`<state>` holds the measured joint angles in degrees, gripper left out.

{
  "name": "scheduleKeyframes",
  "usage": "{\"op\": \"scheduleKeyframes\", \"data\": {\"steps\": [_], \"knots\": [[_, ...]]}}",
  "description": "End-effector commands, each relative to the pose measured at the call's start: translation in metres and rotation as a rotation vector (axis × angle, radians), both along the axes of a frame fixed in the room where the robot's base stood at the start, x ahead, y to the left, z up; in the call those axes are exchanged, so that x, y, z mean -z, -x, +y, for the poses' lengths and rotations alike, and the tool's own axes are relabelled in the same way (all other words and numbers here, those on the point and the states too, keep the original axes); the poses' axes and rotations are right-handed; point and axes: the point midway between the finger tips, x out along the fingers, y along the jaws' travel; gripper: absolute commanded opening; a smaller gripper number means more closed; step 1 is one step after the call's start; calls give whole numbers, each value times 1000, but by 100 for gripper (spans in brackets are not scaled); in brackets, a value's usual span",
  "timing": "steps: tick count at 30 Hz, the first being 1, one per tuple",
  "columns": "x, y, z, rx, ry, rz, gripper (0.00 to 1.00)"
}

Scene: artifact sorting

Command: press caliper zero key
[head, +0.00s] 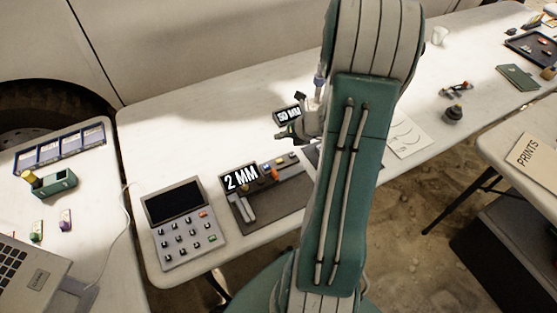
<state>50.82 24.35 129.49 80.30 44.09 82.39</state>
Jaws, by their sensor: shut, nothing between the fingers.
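A caliper-like device (268,180) with grey jaws at its left end, an orange part and small keys lies on a dark mat (276,222) near the table's front edge. A black "2 MM" display (240,179) stands at its left. I cannot tell which key is the zero key. My gripper (281,136) is shut and empty. It points left, behind the device in the picture and beside a black "50 MM" display (287,115). My arm hides the right end of the mat.
A grey keypad unit (182,224) with a dark screen stands left of the mat. A laptop (30,268) and green box (55,184) are on the left table. White paper (408,140) and a dark knobbed object (452,114) lie right of my arm.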

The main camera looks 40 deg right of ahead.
Motion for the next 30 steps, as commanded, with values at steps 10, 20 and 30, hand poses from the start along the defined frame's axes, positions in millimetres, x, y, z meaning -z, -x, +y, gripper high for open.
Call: {"op": "scheduleKeyframes", "data": {"steps": [10,20,30], "knots": [[26,0,1,-1,-3,2,0],[68,0,1,-3,-1,3,0],[88,0,1,-4,2,-1,0]]}}
